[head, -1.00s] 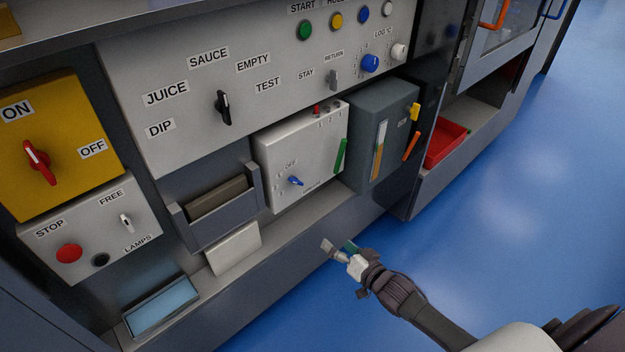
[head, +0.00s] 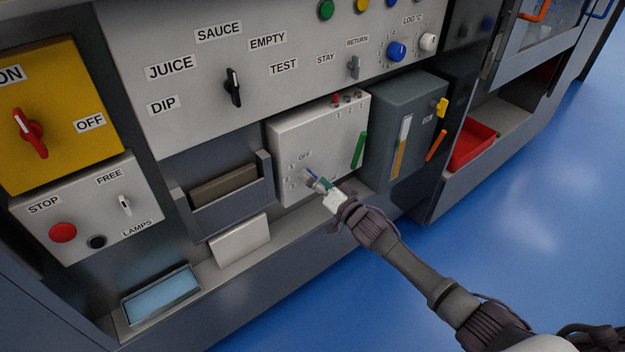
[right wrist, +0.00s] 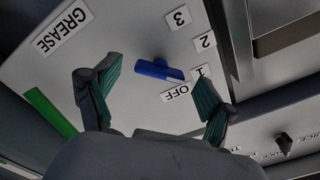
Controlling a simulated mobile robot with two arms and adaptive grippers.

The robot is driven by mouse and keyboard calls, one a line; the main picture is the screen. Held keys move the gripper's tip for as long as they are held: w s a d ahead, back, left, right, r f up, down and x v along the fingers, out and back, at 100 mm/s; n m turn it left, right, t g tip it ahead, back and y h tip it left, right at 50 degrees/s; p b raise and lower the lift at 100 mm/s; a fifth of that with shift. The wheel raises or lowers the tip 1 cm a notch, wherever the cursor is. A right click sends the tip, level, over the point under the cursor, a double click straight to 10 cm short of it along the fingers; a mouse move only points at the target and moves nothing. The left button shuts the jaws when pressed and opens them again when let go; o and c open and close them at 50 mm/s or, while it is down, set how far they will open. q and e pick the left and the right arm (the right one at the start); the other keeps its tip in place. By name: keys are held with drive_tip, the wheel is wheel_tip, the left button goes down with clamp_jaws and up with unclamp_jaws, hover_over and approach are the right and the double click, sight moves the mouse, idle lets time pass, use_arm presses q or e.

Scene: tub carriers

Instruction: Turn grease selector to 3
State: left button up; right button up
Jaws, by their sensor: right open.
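The grease selector is a small blue knob (right wrist: 160,69) on the white box (head: 340,125). In the right wrist view, its label GREASE and the marks OFF, 1, 2 and 3 appear upside down. The knob's bar lies nearly level there, its right end near the OFF and 1 marks; the exact setting is hard to tell. My right gripper (right wrist: 160,84) is open, with one finger on each side of the knob and apart from it. In the head view my right gripper (head: 318,182) is at the box front and partly hides the knob (head: 311,175). My left gripper is not in view.
A green handle (head: 359,150) is on the right of the white box. A grey box (head: 408,130) stands to the right, a holder (head: 230,205) to the left. A ledge with a white plate (head: 240,241) runs below. Blue floor (head: 520,220) is open on the right.

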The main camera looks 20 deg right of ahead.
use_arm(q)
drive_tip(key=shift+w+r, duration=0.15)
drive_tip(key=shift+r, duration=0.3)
use_arm(e)
drive_tip(key=shift+w+a, duration=0.25)
drive_tip(key=shift+w, duration=0.35)
drive_tip(key=c, duration=1.2)
drive_tip(key=shift+o, duration=0.2)
